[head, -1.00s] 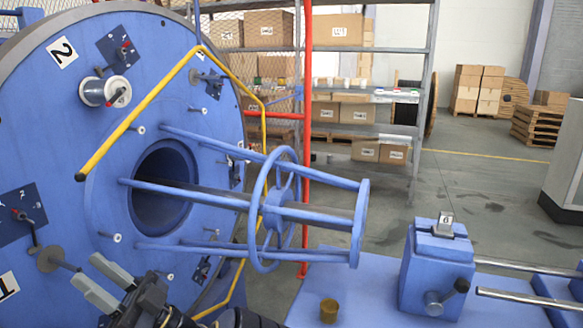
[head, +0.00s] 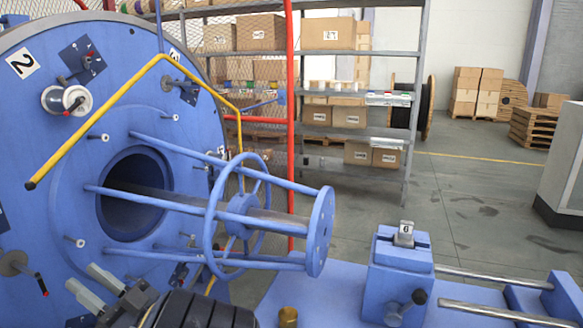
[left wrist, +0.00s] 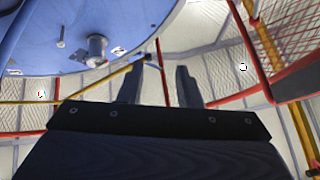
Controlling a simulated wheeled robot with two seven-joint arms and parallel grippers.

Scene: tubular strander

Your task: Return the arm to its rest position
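My left gripper (head: 82,275) is at the lower left of the head view, in front of the lower part of the big blue disc (head: 70,120). Its two grey fingers are apart with nothing between them. The left wrist view also shows the left gripper (left wrist: 160,68) with its dark fingers spread and empty. My dark left arm enters from the bottom edge of the head view. I cannot tell from these frames whether the fingers touch the disc. My right gripper is not in view.
A blue spoked wheel frame (head: 238,220) juts right from the disc's round opening. A yellow bent bar (head: 95,122) crosses the disc. A blue clamp block (head: 400,275) and a small brass cylinder (head: 288,316) sit on the blue bed. Shelves with boxes (head: 330,33) stand behind a red post.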

